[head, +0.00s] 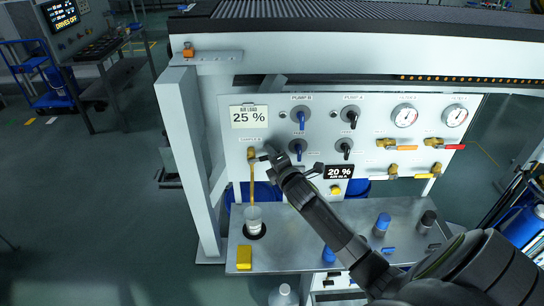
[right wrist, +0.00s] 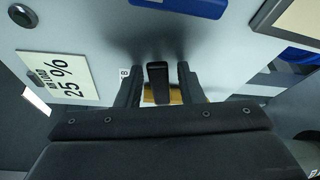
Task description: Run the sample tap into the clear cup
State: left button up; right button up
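The brass sample tap (head: 251,154) sits on the white panel at its left side. A thin amber line (head: 252,182) runs from it down to the clear cup (head: 253,220); I cannot tell whether it is liquid or tube. The cup stands upright on the grey shelf, below the tap; its fill level is unclear. My right gripper (head: 268,156) is at the tap. In the right wrist view, its two fingers (right wrist: 159,85) stand apart on either side of the tap's black handle (right wrist: 157,76), with gaps showing. Brass shows behind it. My left gripper is not in view.
A yellow block (head: 244,257) lies on the shelf (head: 285,245) in front of the cup. Blue and black knobs (head: 301,118), gauges (head: 404,115) and valve levers (head: 396,147) fill the panel to the right. A blue-capped bottle (head: 382,223) stands on the shelf further right.

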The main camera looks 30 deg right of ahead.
dwell(0.3)
jog(key=b+v, duration=0.3)
jog(key=v, duration=1.4)
jog(key=shift+s+b, duration=0.25)
jog(key=shift+b, duration=0.1)
jog(key=shift+w+d, duration=0.1)
